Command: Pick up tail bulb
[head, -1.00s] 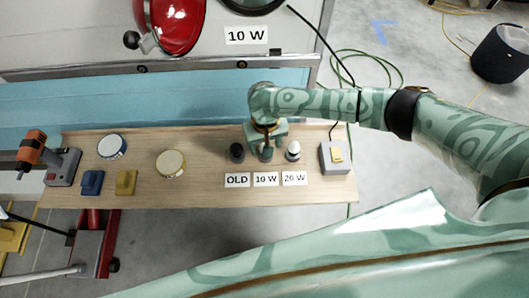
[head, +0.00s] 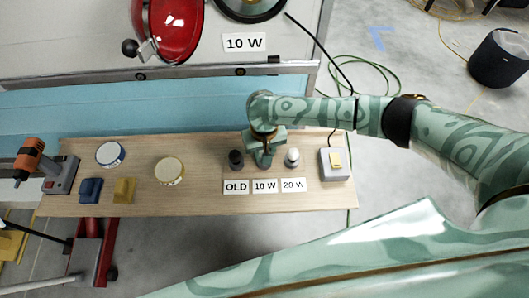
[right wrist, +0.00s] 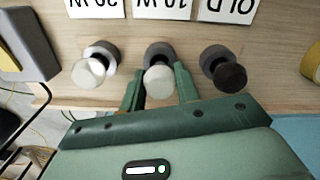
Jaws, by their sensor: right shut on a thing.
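A pale round tail bulb (right wrist: 158,80) stands in the middle grey holder, behind the 10 W label (head: 264,186). My right gripper (head: 265,160) comes down over it in the head view and mostly hides it there. In the right wrist view my right gripper (right wrist: 160,92) has its two green fingers on either side of this bulb, shut on it. The bulb still appears to be in its holder. A dark bulb (head: 236,159) stands at the OLD label and a white bulb (head: 292,158) at the 20 W label. My left gripper is out of view.
A red lamp housing (head: 172,28) is on the camper wall above. The board between tins and bulbs is clear.

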